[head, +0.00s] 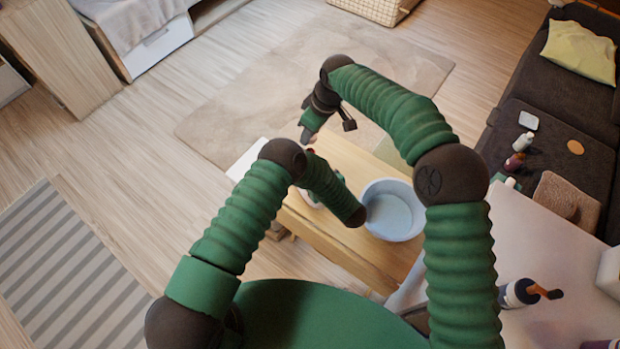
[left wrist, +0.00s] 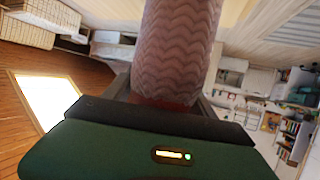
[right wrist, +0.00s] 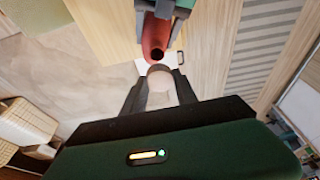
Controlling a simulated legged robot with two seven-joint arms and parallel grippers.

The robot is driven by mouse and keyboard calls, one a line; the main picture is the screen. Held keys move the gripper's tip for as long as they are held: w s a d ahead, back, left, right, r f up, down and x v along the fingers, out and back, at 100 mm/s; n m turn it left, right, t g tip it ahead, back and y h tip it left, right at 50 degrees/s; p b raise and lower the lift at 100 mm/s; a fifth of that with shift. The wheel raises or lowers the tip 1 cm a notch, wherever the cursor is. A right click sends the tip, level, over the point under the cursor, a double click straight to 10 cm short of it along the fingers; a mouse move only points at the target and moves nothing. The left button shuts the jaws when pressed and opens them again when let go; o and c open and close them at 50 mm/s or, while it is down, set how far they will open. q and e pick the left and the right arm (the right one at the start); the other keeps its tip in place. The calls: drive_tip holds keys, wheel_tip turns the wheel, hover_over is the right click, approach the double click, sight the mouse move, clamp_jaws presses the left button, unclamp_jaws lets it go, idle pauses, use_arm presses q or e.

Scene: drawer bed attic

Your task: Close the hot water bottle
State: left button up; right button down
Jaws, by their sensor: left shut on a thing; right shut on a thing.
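The hot water bottle (left wrist: 178,50) is dull pink with a chevron-ribbed surface. My left gripper (left wrist: 165,103) is shut on it in the left wrist view. In the right wrist view the bottle's red neck (right wrist: 155,35) shows a dark, open mouth. My right gripper (right wrist: 158,85) is shut on a small pale stopper (right wrist: 161,92). The stopper appears close to the mouth in that view, but I cannot tell the exact gap. In the head view my right gripper (head: 307,133) is above the wooden table, near a small red bit of the bottle (head: 311,151). My left forearm mostly hides the left gripper there.
A light blue basin (head: 393,210) stands on the wooden table (head: 330,244), right of my left arm. A white counter (head: 545,265) with a dark bottle (head: 517,293) is at the right. A dark sofa (head: 535,90) lies behind it. The floor at the left is mostly clear.

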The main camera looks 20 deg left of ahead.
use_arm(q)
drive_tip(key=shift+a, duration=0.1)
drive_tip(key=c, duration=0.5)
use_arm(e)
drive_tip(key=shift+a, duration=0.1)
use_arm(q)
clamp_jaws()
use_arm(e)
drive_tip(key=shift+f, duration=2.4)
drive_tip(key=shift+f, duration=0.9)
drive_tip(key=shift+f, duration=0.55)
